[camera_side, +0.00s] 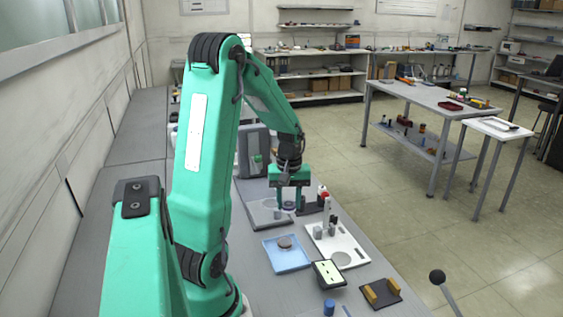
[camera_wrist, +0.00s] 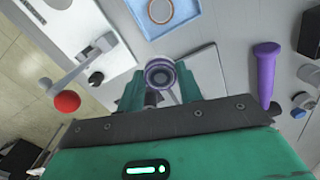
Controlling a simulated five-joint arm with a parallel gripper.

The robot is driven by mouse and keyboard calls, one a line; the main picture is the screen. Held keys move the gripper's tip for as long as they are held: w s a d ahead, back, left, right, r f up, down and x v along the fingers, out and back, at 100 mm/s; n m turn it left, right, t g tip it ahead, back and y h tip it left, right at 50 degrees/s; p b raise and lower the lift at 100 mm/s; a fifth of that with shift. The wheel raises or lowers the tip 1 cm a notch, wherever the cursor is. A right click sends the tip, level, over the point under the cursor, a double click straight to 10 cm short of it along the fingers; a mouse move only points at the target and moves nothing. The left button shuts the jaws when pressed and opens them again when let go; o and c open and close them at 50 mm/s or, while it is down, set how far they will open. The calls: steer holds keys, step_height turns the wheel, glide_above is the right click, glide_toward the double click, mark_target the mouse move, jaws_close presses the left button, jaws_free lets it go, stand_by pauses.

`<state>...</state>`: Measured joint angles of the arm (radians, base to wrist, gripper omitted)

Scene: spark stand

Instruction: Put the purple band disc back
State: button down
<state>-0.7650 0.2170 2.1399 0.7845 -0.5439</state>
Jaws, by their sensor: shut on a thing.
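My gripper (camera_side: 288,203) is shut on the purple band disc (camera_wrist: 159,74), a grey round piece with a purple ring, seen between the green fingers in the wrist view (camera_wrist: 160,88). In the side view the fingers hide most of it. It is held over or near a grey plate (camera_side: 258,217); the gap below it cannot be told.
A red-topped piece (camera_side: 323,192) stands close right of my gripper; a red ball (camera_wrist: 66,101) shows in the wrist view. A purple handle (camera_wrist: 266,70) lies to the right there. A pale-faced box (camera_side: 328,273) and a dark holder (camera_side: 381,293) sit nearer the side camera.

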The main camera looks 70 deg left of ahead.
steer(key=s+d, duration=0.3)
steer(key=d, duration=0.9)
steer(key=shift+s+d, duration=0.15)
steer(key=shift+s, duration=0.2)
steer(key=shift+f, duration=0.1)
glide_above(291, 264)
steer(key=shift+f, duration=3.4)
steer(key=shift+f, duration=0.7)
steer(key=c, duration=0.9)
jaws_free()
steer(key=shift+o, duration=0.2)
